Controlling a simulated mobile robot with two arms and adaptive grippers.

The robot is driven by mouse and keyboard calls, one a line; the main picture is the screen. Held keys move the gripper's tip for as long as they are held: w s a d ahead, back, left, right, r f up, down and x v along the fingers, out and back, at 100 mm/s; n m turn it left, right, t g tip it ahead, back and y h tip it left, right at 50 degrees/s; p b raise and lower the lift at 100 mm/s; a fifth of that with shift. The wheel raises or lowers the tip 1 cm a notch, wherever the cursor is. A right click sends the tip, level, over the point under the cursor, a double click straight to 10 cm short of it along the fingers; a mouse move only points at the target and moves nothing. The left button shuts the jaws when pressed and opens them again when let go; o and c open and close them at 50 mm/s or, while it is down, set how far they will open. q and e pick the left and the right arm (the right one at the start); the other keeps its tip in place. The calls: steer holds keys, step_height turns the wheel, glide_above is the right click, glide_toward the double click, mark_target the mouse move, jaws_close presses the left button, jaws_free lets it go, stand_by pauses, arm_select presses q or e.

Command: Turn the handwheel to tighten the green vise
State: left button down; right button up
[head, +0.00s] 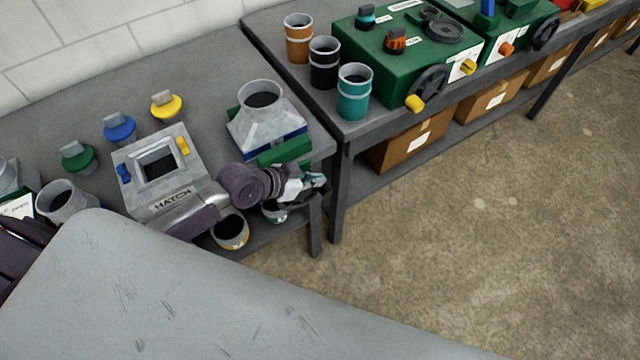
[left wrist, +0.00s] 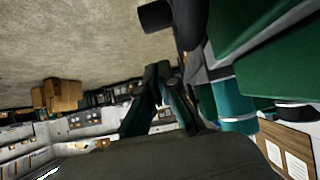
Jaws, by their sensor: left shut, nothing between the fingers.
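A green box-shaped unit (head: 385,50) stands on the right-hand bench. A dark handwheel (head: 430,82) with a yellow knob (head: 414,103) is on its front side. A second green unit (head: 510,35) with its own handwheel (head: 545,30) stands farther right. I cannot tell from shape which unit is the vise. My left gripper (head: 314,189) is at the front right corner of the left bench, left of and apart from the nearer handwheel. Its fingers (left wrist: 160,88) are shut and empty in the left wrist view. My right gripper is not in view.
A teal cup (head: 354,93), a black cup (head: 324,65) and an orange cup (head: 298,40) stand left of the nearer unit. A grey hatch box (head: 135,185) and a grey funnel piece (head: 262,112) are on the left bench. The floor (head: 500,200) in front is clear.

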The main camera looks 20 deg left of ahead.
mark_target(320, 188)
arm_select(q)
steer(key=shift+w+d+f, duration=0.15)
steer(key=shift+f, duration=0.6)
steer(key=shift+w+d+f, duration=0.15)
steer(key=shift+w+f, duration=0.05)
steer(key=shift+f, duration=0.55)
steer(key=shift+w+d+f, duration=0.15)
steer(key=shift+f, duration=0.6)
steer(key=shift+a, duration=0.2)
